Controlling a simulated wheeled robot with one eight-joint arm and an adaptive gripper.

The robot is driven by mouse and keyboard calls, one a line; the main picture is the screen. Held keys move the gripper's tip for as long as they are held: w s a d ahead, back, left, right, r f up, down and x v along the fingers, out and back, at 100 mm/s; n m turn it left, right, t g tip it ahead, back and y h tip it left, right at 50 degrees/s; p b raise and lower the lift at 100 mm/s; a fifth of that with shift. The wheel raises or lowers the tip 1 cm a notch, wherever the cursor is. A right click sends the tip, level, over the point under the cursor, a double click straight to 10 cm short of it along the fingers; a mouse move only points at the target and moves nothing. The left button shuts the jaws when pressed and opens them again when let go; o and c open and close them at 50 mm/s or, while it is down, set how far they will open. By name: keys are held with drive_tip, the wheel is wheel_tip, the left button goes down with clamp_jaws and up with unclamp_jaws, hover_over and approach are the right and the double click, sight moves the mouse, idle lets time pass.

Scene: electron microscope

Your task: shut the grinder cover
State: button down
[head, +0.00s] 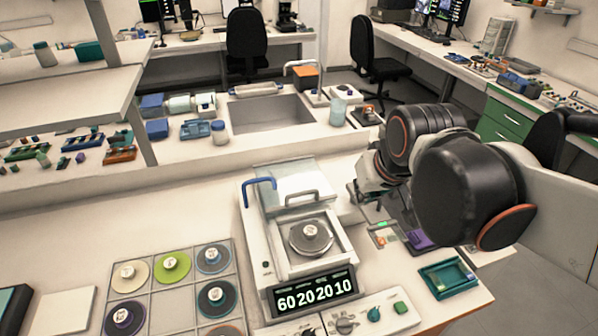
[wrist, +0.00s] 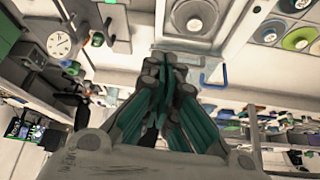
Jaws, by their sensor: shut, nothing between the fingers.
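The grinder (head: 258,262) is a white bench machine with a dark display reading 60 20 20 10. A grey disc (head: 311,236) lies uncovered in its square well. The clear cover (head: 290,180) appears raised at the back of the well, with a grey bar handle (head: 302,195) at its lower edge. A blue bent handle (head: 259,182) stands at its left. My gripper (wrist: 165,62) is shut and empty, with its teal-padded fingers together. In the wrist view the grinder's disc (wrist: 194,18) shows above the fingertips. In the head view my arm mostly hides the gripper, right of the grinder.
A rack (head: 197,270) of coloured discs stands left of the grinder. A sink (head: 270,113) is behind.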

drive_tip(key=w+a+r+g+p, duration=0.1)
drive_tip(key=w+a+p, duration=0.35)
drive_tip(key=w, duration=0.75)
drive_tip(key=n+g, duration=0.1)
drive_tip(key=n, duration=0.1)
hover_over(297, 190)
drive_tip(key=f, duration=1.3)
drive_tip(key=shift+w+a+f, duration=0.1)
drive_tip(key=shift+w+f, duration=0.1)
drive_tip(key=shift+f, duration=0.2)
drive_tip(key=shift+s+f, duration=0.15)
drive_tip(key=shift+f, duration=0.25)
drive_tip(key=shift+s+d+f+b, duration=0.1)
drive_tip(key=shift+s+d+b, duration=0.1)
drive_tip(key=shift+s, duration=0.65)
drive_tip(key=shift+s+d+f+b, duration=0.1)
drive_tip(key=shift+s+d+b, duration=0.1)
drive_tip(key=shift+s, duration=0.65)
drive_tip(key=s+d, duration=0.2)
drive_tip(key=s, duration=0.7)
drive_tip(key=s+d, duration=0.1)
drive_tip(key=s, duration=0.9)
drive_tip(key=shift+d, duration=0.4)
drive_tip(key=shift+s, duration=0.1)
